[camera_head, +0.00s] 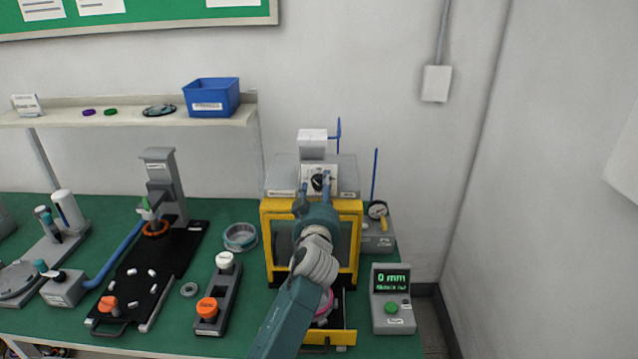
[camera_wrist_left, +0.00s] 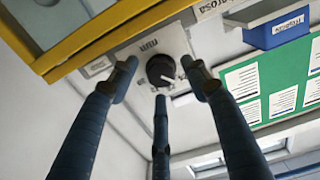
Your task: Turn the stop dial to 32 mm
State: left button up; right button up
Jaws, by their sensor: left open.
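The stop dial (camera_head: 318,182) is a black knob with a white pointer mark on a pale plate at the top of the yellow-framed machine (camera_head: 353,234). In the left wrist view the dial (camera_wrist_left: 161,70) shows between the fingertips. My left gripper (camera_head: 315,186) is open, its three dark fingers (camera_wrist_left: 163,80) pointing up at the dial with gaps around it; I cannot tell whether their tips reach beyond the knob's face. The grey display box (camera_head: 392,299) reads 0 mm. My right gripper is not in view.
My left arm covers the middle of the machine. A gauge (camera_head: 377,209) on a grey base stands to its right. A rack with orange and white knobs (camera_head: 226,290) and a black board (camera_head: 150,270) lie to the left. A shelf holds a blue bin (camera_head: 211,97).

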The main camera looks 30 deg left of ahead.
pick_arm(q)
jog(key=shift+w+a, duration=0.35)
jog(key=shift+a, duration=0.05)
jog(key=c, duration=1.1)
jog(key=shift+c, duration=0.2)
